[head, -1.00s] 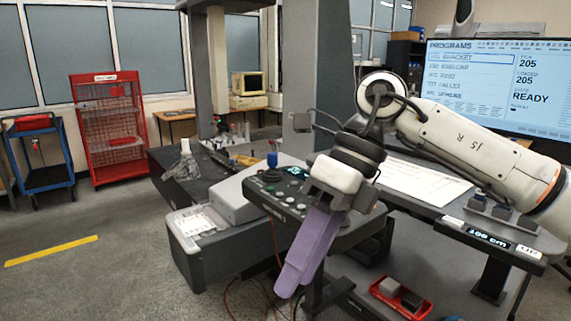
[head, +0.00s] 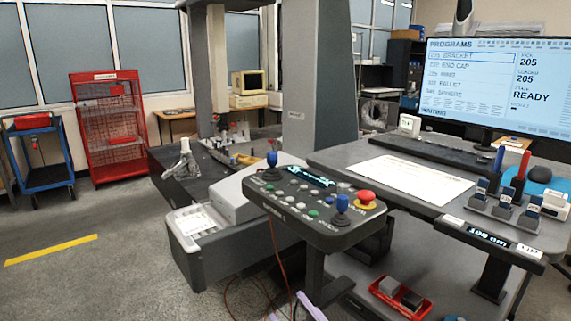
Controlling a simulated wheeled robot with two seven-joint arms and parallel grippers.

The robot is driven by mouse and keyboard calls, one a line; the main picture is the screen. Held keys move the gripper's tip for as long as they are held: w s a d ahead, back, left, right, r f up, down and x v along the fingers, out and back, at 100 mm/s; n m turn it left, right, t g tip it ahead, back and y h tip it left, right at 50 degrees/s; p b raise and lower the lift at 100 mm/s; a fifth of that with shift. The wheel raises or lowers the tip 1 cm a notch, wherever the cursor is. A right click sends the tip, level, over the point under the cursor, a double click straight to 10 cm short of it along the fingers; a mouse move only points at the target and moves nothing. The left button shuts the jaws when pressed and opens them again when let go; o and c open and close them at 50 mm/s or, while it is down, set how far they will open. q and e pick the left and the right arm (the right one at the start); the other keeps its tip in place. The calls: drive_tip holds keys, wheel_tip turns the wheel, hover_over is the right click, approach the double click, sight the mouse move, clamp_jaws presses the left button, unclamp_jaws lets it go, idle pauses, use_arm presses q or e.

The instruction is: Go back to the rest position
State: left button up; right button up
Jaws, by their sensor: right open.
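Only the purple fingertips of my right gripper (head: 291,308) show, at the bottom edge of the head view. They are apart and hold nothing that I can see. They are low in the picture, below the control panel (head: 270,221). The rest of the right arm is out of the picture. The panel has two blue-topped joysticks, a red stop button (head: 366,196) and a small lit display, all unobstructed. My left gripper is not in view.
A desk (head: 345,150) on the right holds a monitor (head: 490,75) reading READY, a white sheet (head: 411,180), a keyboard and several small blocks. A red tray (head: 424,311) sits low below it. Open floor lies at the left, with a red cage cart (head: 108,125) behind.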

drive_tip(key=s+d+f+m+g+h, duration=0.1)
drive_tip(key=s+d+f+m+h, duration=0.15)
drive_tip(key=f, duration=0.35)
drive_tip(key=s+d+f+m+h, duration=0.1)
drive_tip(key=d+f+m+h, duration=0.25)
drive_tip(key=f, duration=0.25)
drive_tip(key=s+d+f+m+g+h, duration=0.1)
drive_tip(key=s+d+f+m+g, duration=0.1)
drive_tip(key=s+f, duration=0.7)
drive_tip(key=s+d+f+m+g+h, duration=0.2)
drive_tip(key=s+d+f+g, duration=0.3)
drive_tip(key=s+d+f, duration=0.2)
wheel_tip(320, 180, down, 2)
drive_tip(key=s, duration=0.3)
drive_tip(key=shift+g+h, duration=0.3)
drive_tip(key=shift+w, duration=0.1)
drive_tip(key=shift+c, duration=0.2)
